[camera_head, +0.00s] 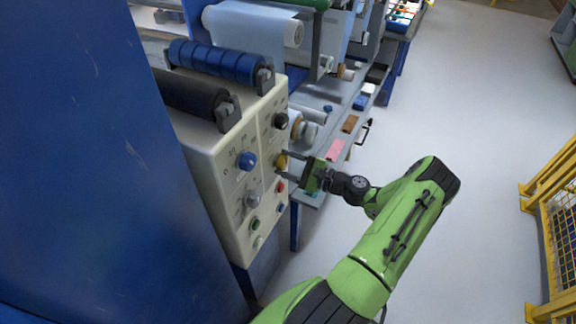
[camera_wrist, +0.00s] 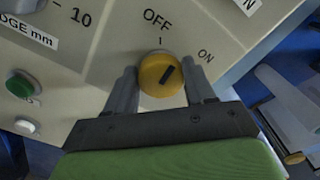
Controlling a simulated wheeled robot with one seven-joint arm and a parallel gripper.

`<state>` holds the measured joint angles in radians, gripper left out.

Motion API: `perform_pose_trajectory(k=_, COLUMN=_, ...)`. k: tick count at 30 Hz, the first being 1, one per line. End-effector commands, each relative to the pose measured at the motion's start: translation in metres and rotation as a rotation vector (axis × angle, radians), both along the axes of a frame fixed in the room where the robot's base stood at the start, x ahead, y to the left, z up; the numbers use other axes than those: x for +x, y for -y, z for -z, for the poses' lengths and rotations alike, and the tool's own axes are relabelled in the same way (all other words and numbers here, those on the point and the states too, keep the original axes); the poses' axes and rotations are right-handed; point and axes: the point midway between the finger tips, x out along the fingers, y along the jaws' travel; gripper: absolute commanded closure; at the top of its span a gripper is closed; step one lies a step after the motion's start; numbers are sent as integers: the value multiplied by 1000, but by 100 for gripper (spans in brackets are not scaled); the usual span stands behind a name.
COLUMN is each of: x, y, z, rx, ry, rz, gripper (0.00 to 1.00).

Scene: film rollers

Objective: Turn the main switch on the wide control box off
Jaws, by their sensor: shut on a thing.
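The wide control box (camera_head: 222,182) is a cream panel with several knobs and buttons. Its main switch is a yellow round knob (camera_wrist: 160,76), also in the head view (camera_head: 281,161). In the wrist view its dark mark slants up and right, between the OFF label (camera_wrist: 156,20) above and the ON label (camera_wrist: 206,56) at the upper right. My gripper (camera_head: 284,164) reaches the panel from the right, and its two fingers are shut on the knob from either side. In the wrist view my gripper (camera_wrist: 161,84) comes from below.
A blue knob (camera_head: 247,160), a grey knob (camera_head: 252,200), a black knob (camera_head: 281,121), a red button (camera_head: 281,187) and a green button (camera_head: 255,224) share the panel. Blue rollers (camera_head: 214,60) lie above it. A grey shelf (camera_head: 318,180) stands behind my gripper; open floor lies right.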

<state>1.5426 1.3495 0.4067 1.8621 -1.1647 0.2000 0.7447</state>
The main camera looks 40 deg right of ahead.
Motion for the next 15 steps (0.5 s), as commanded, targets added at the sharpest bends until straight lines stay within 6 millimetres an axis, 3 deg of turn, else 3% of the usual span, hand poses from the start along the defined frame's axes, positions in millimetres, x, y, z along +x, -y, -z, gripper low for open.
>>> perform_pose_trajectory(k=15, x=0, y=-2, z=4, rx=-377, ry=134, rz=-1, gripper=77)
